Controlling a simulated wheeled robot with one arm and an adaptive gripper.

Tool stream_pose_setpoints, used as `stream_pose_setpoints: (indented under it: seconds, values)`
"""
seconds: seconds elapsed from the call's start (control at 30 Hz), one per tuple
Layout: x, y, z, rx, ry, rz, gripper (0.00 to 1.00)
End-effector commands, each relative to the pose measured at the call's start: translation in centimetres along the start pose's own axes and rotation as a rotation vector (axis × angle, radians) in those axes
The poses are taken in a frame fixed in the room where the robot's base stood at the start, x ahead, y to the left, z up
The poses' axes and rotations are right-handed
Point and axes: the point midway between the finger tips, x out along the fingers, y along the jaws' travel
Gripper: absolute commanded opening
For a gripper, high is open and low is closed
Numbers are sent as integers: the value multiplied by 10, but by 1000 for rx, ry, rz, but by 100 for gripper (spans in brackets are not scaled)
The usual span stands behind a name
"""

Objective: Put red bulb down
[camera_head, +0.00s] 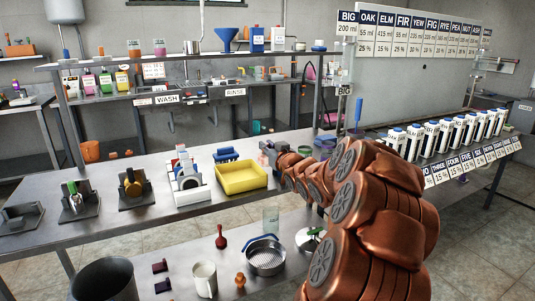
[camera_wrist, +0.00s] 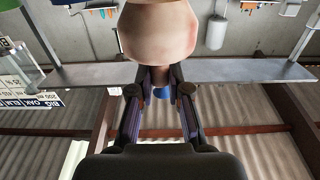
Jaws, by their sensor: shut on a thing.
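My gripper (camera_wrist: 160,86) is shut on the narrow neck of a rounded bulb, which I take to be the red bulb (camera_wrist: 158,32); it looks pale pinkish brown in this light. The bulb's wide body lies beyond the fingertips and is cut off by the top edge of the wrist view. In the head view my gripper (camera_head: 268,149) is small and partly hidden by my copper arm, above the bench just right of the yellow tray (camera_head: 241,188). I cannot make out the held bulb there.
A blue rack (camera_head: 226,154) sits behind the tray. A white stand (camera_head: 187,180) is left of it. The bench front left has free room.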

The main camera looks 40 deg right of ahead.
Motion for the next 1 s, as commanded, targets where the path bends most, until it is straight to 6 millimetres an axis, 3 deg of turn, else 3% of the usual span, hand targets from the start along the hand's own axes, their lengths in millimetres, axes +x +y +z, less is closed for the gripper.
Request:
stream_pose_setpoints:
  seconds: [0.13, 0.97, 1.0]
  values:
    - [0, 0, 18, -1, -1, 0, 0]
    - [0, 0, 31, 0, -2, 0, 0]
    - [0, 0, 31, 0, -2, 0, 17]
